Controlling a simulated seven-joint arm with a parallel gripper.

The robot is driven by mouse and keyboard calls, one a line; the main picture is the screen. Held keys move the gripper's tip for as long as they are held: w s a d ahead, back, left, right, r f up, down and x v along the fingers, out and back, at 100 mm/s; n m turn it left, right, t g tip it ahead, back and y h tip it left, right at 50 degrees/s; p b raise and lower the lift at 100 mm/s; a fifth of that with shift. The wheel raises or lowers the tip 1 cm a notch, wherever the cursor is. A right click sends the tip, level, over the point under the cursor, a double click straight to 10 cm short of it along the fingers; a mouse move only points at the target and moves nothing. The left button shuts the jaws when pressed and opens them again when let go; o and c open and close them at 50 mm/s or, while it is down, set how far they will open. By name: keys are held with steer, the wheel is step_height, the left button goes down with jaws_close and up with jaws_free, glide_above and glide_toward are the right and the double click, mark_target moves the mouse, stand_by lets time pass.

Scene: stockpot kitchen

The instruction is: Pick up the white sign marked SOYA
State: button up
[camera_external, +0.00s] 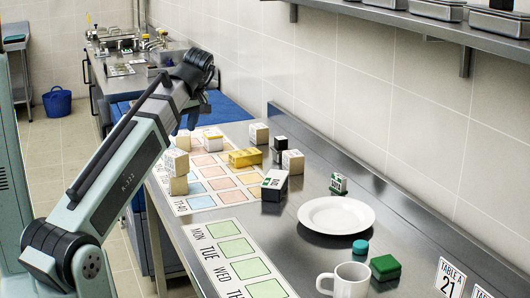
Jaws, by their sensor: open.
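I cannot make out the word SOYA on anything in the external view. A small white block with green and dark print (338,184) stands on the steel counter behind the plate, its lettering too small to read. A white sign (450,278) at the lower right reads TABLE A 21, and part of another white sign (482,294) shows beside it. My gripper (190,122) points down over the far left of the counter, well away from these signs. It is open, and its fingers are partly hidden by my arm.
A white plate (336,228), white mug (350,284), teal lid (360,247) and green box (385,267) stand at the front right. Several small boxes, including a yellow one (245,157) and a black-and-white one (274,188), stand around the coloured chart (224,198). A wall shelf (400,20) hangs above.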

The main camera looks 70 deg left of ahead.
steer(key=w+d+f+m, duration=0.2)
steer(key=w+d, duration=0.3)
steer(key=w, duration=0.3)
steer(key=m+t+h, duration=0.1)
steer(key=t+h, duration=0.1)
steer(key=h, duration=0.2)
glide_above(339, 176)
step_height(339, 176, down, 4)
steer(key=f, duration=0.7)
steer(key=shift+w+d+f, duration=0.1)
steer(key=shift+w+f, duration=0.05)
steer(key=shift+w, duration=0.1)
steer(key=shift+s+a+f, duration=0.1)
steer(key=shift+f, duration=1.25)
steer(key=shift+s+a+f, duration=0.1)
steer(key=shift+f, duration=1.2)
steer(key=shift+c, duration=0.3)
jaws_close()
